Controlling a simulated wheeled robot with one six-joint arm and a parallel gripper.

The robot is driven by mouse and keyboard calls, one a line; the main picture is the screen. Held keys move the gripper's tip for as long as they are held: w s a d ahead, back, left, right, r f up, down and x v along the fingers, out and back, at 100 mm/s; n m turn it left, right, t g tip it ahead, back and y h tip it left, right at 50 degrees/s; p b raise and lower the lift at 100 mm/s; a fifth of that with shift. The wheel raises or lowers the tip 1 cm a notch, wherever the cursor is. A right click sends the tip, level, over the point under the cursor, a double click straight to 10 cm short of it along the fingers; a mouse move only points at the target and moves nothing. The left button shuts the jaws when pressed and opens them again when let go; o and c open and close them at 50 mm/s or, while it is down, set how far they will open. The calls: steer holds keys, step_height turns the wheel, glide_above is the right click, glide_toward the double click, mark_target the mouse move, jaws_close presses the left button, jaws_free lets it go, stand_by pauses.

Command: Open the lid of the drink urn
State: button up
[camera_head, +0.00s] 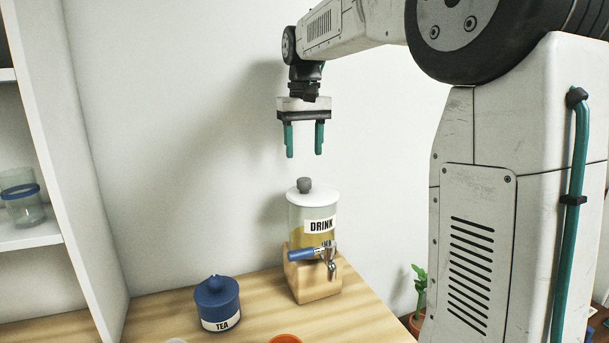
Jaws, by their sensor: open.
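The drink urn (311,222) stands on the wooden counter against the wall. It is a clear container of yellow liquid with a "DRINK" label, a blue-handled tap (313,252) and a wooden base (315,281). Its white lid (312,193) is on, with a grey knob (304,185) on top. My gripper (304,155) points down above the lid, with its two teal fingers apart and nothing between them. A gap shows between the fingertips and the knob.
A blue "TEA" canister (217,303) stands on the counter (262,290) to the left of the urn. An orange object (286,339) is partly cut off at the bottom edge. A white shelf (30,237) with a glass jar (22,202) is at the left. A plant (419,285) is right of the counter.

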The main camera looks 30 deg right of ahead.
mark_target(304, 179)
step_height(304, 179, down, 7)
steer(key=shift+f, duration=0.15)
steer(key=shift+c, duration=0.3)
jaws_close()
